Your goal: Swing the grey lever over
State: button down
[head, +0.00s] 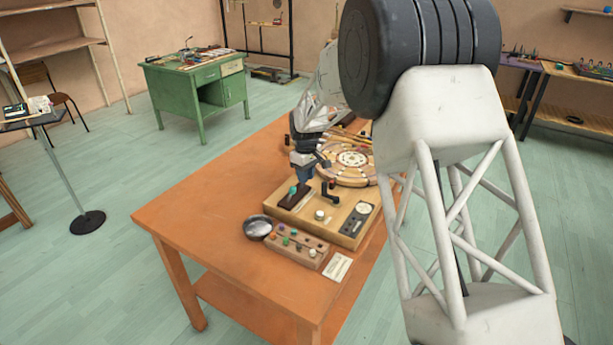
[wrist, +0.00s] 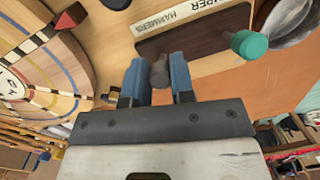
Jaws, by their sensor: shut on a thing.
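The grey lever (wrist: 159,71) shows in the wrist view as a dark grey, rounded upright grip between my blue fingertips. My gripper (wrist: 159,76) is shut on it, one finger on each side. In the head view my gripper (head: 304,173) is low over the wooden instrument board (head: 346,229), at its back left part. The lever's lower end and pivot cannot be made out there.
A teal knob (wrist: 249,44) on a dark wooden block (wrist: 195,37) stands close beside the gripper. A black bent handle (head: 330,192) is just to its right. A round wooden dial (head: 352,159) lies behind. A metal bowl (head: 257,227) and coloured-peg block (head: 286,243) sit in front.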

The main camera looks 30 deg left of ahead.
jog(key=a+h, duration=0.1)
jog(key=h, duration=0.1)
jog(key=a+h, duration=0.2)
jog(key=shift+r+h, duration=0.1)
jog(key=shift+h, duration=0.3)
jog(key=shift+a+f+h, duration=0.2)
jog(key=shift+a+h, duration=0.5)
jog(key=shift+h, duration=0.7)
jog(key=c, duration=1)
grip_release()
jog(key=shift+o, duration=0.2)
jog(key=v, duration=0.8)
